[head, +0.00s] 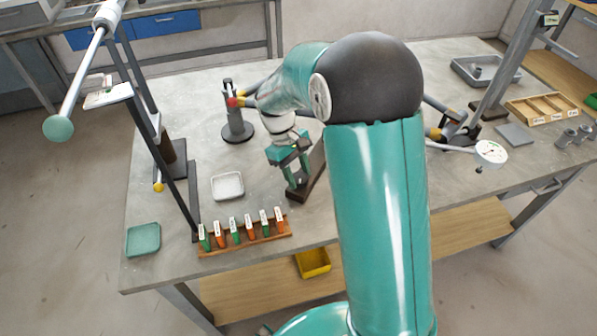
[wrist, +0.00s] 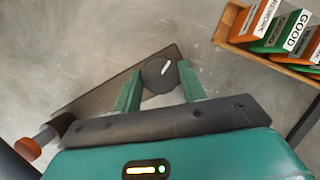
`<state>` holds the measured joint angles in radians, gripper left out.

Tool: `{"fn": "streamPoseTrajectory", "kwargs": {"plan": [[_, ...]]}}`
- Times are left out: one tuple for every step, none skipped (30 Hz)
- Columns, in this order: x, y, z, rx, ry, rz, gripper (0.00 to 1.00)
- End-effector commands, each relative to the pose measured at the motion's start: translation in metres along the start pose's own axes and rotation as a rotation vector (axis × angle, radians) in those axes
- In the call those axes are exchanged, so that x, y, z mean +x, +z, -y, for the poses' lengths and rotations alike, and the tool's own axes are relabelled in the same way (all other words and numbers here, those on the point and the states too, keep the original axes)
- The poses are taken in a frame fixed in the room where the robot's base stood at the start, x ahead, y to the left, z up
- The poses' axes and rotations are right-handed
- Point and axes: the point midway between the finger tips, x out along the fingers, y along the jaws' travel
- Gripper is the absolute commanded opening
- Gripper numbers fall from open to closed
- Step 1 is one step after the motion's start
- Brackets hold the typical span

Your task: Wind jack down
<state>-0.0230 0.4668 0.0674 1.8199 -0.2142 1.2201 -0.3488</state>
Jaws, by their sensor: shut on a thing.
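My gripper (head: 297,182) points down at a dark wedge-like block (head: 314,172) on the bench, left of my upper arm. In the wrist view my gripper (wrist: 160,86) has its two green fingers on either side of a round dark knob (wrist: 158,73) with a white mark line, and is shut on it. The knob sits over a dark flat base (wrist: 112,98) that tapers to the left; I take these as the jack and its knob. My gripper's body hides the near part of the base. How high the jack stands cannot be told.
A rack (head: 245,243) of green and orange tags stands near the front edge. A white tray (head: 228,186) and a green tray (head: 143,239) lie to the left. A dark post (head: 236,126) on a round base stands behind. A dial gauge (head: 490,152) is at right.

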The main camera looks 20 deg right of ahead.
Motion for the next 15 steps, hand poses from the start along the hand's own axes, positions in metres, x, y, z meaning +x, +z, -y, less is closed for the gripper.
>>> {"fn": "streamPoseTrajectory", "kwargs": {"plan": [[0.0002,0.0001,0.0007,-0.034,0.014,0.000,0.18],[0.0002,0.0001,0.0009,-0.054,0.022,0.000,0.18],[0.0001,0.0003,0.0011,-0.079,0.032,0.001,0.18],[0.0002,0.0004,0.0011,-0.096,0.040,0.001,0.18],[0.0002,0.0004,0.0013,-0.113,0.047,0.001,0.18],[0.0003,0.0003,0.0016,-0.132,0.054,0.000,0.18],[0.0004,0.0003,0.0017,-0.147,0.060,0.000,0.18],[0.0004,0.0003,0.0017,-0.160,0.066,0.000,0.18],[0.0004,0.0002,0.0017,-0.175,0.072,0.000,0.18],[0.0004,0.0002,0.0017,-0.185,0.077,0.000,0.18],[0.0004,0.0002,0.0018,-0.194,0.080,0.000,0.18],[0.0004,0.0002,0.0019,-0.204,0.084,0.000,0.18],[0.0005,0.0002,0.0020,-0.211,0.086,0.001,0.18],[0.0005,0.0002,0.0020,-0.216,0.089,0.001,0.18],[0.0005,0.0002,0.0020,-0.222,0.091,0.001,0.18]]}}
